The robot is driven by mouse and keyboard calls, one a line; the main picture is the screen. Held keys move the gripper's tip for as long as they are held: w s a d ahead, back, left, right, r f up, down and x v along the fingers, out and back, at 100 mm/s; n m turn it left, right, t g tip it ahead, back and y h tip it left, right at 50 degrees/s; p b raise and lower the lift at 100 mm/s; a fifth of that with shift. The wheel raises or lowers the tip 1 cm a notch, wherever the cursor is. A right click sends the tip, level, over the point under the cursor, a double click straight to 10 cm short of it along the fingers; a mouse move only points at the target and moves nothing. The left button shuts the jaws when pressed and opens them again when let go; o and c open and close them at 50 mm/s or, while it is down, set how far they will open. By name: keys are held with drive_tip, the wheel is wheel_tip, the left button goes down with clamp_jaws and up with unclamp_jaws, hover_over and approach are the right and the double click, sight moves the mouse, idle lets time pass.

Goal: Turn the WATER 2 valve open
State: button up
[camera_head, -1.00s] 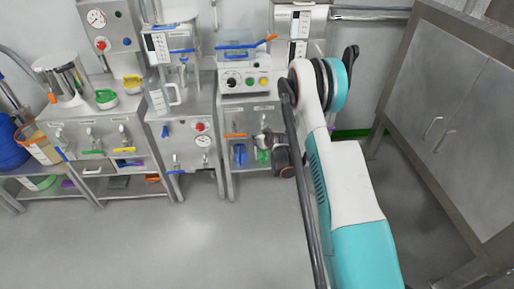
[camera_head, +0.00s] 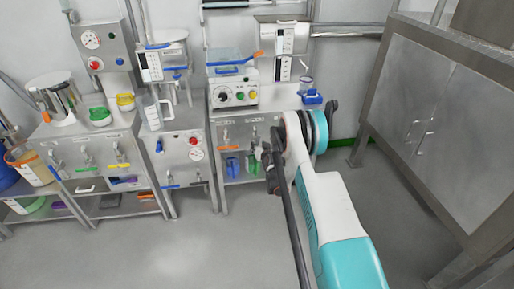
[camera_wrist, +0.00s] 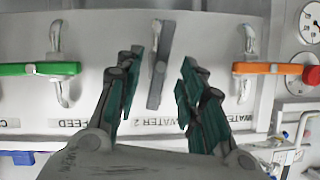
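In the wrist view, a grey lever handle (camera_wrist: 160,66) stands nearly upright, slightly tilted, on a pale panel. A label reading WATER 2 (camera_wrist: 128,149) is below it, partly covered by my gripper. My gripper (camera_wrist: 158,88) is open, with one dark-green-padded finger on each side of the handle. Gaps show between the fingers and the handle, so no contact is visible. In the head view, my gripper (camera_head: 265,165) is small, in front of the panel under the button box, and hides the handle there.
A green horizontal handle (camera_wrist: 40,69) is to the left and an orange one (camera_wrist: 268,68) to the right in the wrist view. A red knob (camera_wrist: 312,75) and gauges are at far right. A steel cabinet (camera_head: 435,115) stands at right; the floor between is clear.

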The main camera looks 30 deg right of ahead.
drive_tip(key=shift+b+x, duration=0.5)
drive_tip(key=shift+x, duration=1.5)
drive_tip(key=shift+c, duration=0.6)
clamp_jaws()
